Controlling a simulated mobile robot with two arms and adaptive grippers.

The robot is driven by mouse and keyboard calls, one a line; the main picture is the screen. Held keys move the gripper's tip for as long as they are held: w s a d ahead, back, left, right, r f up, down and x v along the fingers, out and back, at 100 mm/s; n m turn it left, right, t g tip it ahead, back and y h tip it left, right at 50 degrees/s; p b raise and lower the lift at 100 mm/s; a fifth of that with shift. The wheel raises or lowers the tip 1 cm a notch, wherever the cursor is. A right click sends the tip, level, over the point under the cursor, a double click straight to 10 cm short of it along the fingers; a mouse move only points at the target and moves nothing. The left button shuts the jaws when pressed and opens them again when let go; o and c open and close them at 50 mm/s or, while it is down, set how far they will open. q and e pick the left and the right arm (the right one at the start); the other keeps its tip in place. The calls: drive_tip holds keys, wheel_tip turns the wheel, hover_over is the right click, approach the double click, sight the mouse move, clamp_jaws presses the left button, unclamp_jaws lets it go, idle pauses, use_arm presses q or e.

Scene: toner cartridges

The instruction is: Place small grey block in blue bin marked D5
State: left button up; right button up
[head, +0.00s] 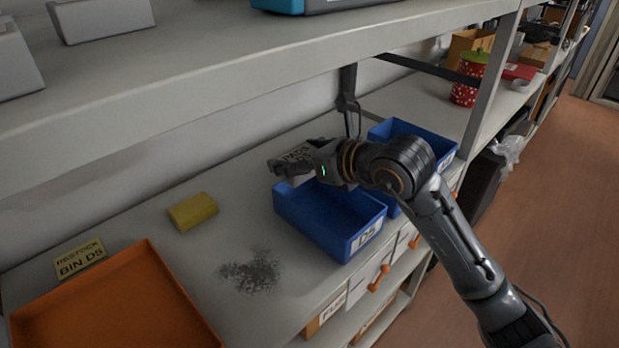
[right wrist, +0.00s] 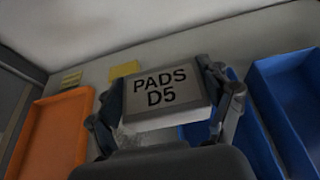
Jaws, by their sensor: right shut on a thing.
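The small grey block (head: 298,154), marked PADS D5, is held in my right gripper (head: 298,168). The gripper is shut on it, with a finger on each side; the block also shows in the right wrist view (right wrist: 165,92). The open blue bin (head: 312,229), with a D5 label on its front, stands on the shelf. In the head view the block and gripper appear over this bin's back left part, above its rim. The bin's inside that shows looks empty; the gripper hides part of its back edge. My left gripper is not in view.
A second blue bin (head: 447,153) stands behind and right of the D5 bin. An orange tray (head: 185,290), a RESTOCK BIN D5 sign (head: 80,259) and a yellow block (head: 193,211) are to the left. An upper shelf (head: 200,85) overhangs the back. A dark smudge marks the shelf.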

drive_tip(key=w+f, duration=0.2)
drive_tip(key=f, duration=0.1)
drive_tip(key=w+d+f+p, duration=0.1)
drive_tip(key=w+f, duration=0.1)
drive_tip(key=f, duration=0.1)
drive_tip(key=w+f+p, duration=0.1)
drive_tip(key=w+f, duration=0.2)
drive_tip(key=f, duration=0.1)
drive_tip(key=shift+d, duration=0.25)
use_arm(q)
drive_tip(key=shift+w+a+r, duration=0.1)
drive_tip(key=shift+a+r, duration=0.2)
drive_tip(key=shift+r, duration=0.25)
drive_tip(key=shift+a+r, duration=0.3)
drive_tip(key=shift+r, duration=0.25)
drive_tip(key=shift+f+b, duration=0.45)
drive_tip(key=shift+b, duration=0.05)
use_arm(e)
drive_tip(key=shift+f, duration=0.6)
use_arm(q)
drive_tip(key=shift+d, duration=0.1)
use_arm(e)
drive_tip(key=o, duration=1.1)
